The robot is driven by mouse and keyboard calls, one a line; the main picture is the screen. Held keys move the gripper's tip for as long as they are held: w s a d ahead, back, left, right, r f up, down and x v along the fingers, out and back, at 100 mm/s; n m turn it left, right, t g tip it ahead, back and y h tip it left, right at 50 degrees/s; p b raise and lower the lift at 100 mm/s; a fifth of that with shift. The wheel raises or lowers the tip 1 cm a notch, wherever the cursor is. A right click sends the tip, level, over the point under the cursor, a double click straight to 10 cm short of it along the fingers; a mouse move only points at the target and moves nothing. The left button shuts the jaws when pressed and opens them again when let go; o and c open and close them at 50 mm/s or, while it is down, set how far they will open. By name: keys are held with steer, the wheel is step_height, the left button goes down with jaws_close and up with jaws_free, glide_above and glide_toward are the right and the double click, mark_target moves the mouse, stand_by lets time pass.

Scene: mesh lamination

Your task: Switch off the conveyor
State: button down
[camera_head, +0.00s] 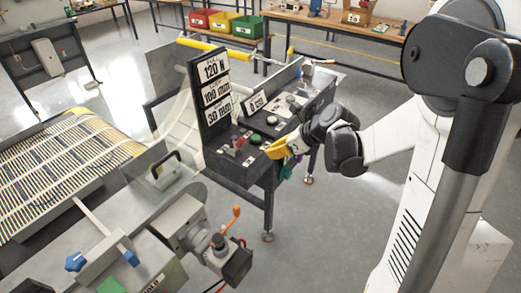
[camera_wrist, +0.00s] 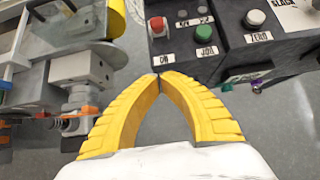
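A dark control box (camera_head: 235,165) stands in the middle of the head view. A red control (camera_wrist: 157,26) sits near its front edge, with a small label below it. A green button (camera_wrist: 204,34) labelled JOG is to its right. The red control (camera_head: 239,142) and green button (camera_head: 256,138) also show in the head view. My gripper (camera_wrist: 160,78) has its yellow fingers meeting at the tips, with nothing between them. The tips are near the box's front edge, below the red control in the wrist view. A slatted striped bed (camera_head: 60,165), perhaps the conveyor, lies at the left.
A sign board (camera_head: 211,95) reading 120 N, 100 mm and 30 mm rises behind the controls. A white button (camera_wrist: 254,18) labelled ZERO is farther right. A machine with an orange lever (camera_head: 233,216) stands in front. Floor is open right of the box.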

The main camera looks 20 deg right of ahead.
mark_target(238, 144)
steer(key=w+a+f+b, duration=0.1)
steer(key=w, duration=0.1)
steer(key=w+a+f+b, duration=0.2)
steer(key=w, duration=0.1)
steer(key=w+a+f+b, duration=0.1)
steer(key=w+a+f, duration=0.1)
steer(key=shift+w+a+b, duration=0.15)
steer(key=shift+a+b, duration=0.05)
steer(key=shift+b, duration=0.1)
steer(key=shift+w+a+r, duration=0.2)
steer(key=shift+w+r, duration=0.05)
steer(key=shift+w, duration=0.1)
steer(key=shift+r, duration=0.1)
steer(key=shift+a+r+g+p, duration=0.1)
steer(key=shift+r+g+p, duration=0.1)
steer(key=shift+g+p, duration=0.25)
steer(key=shift+w+h, duration=0.1)
steer(key=shift+h, duration=0.3)
steer(key=shift+r+g+p, duration=0.1)
steer(key=shift+g+p, duration=0.25)
steer(key=shift+p, duration=0.05)
